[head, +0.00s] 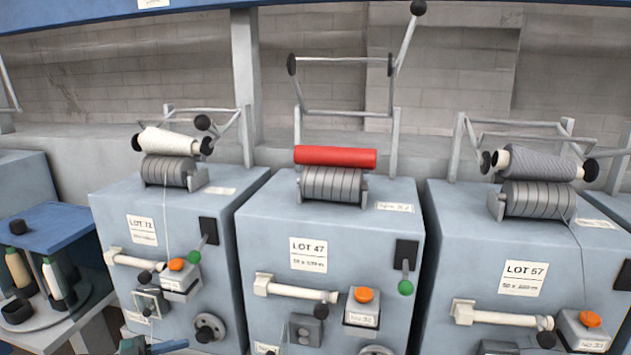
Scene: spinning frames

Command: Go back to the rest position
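No gripper of mine shows clearly in the head view. A small dark and blue piece at the bottom edge, left of centre, is cut off, and I cannot tell what it is. In front of me stand spinning frame units. The middle one, LOT 47 (330,222), has a bare red roll (336,157) on its grooved grey drum (331,184), with its cradle arm (345,85) raised. The left unit, LOT 73 or similar (113,208), carries a white yarn bobbin (170,142). The right unit, LOT 57 (450,245), carries a grey yarn bobbin (540,165).
Orange buttons (364,295) and green-knobbed levers (405,287) jut from the unit fronts, with white horizontal bars (297,291) beside them. A round rack (50,318) with several bobbins stands at the left. A grey post (246,90) rises behind the units.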

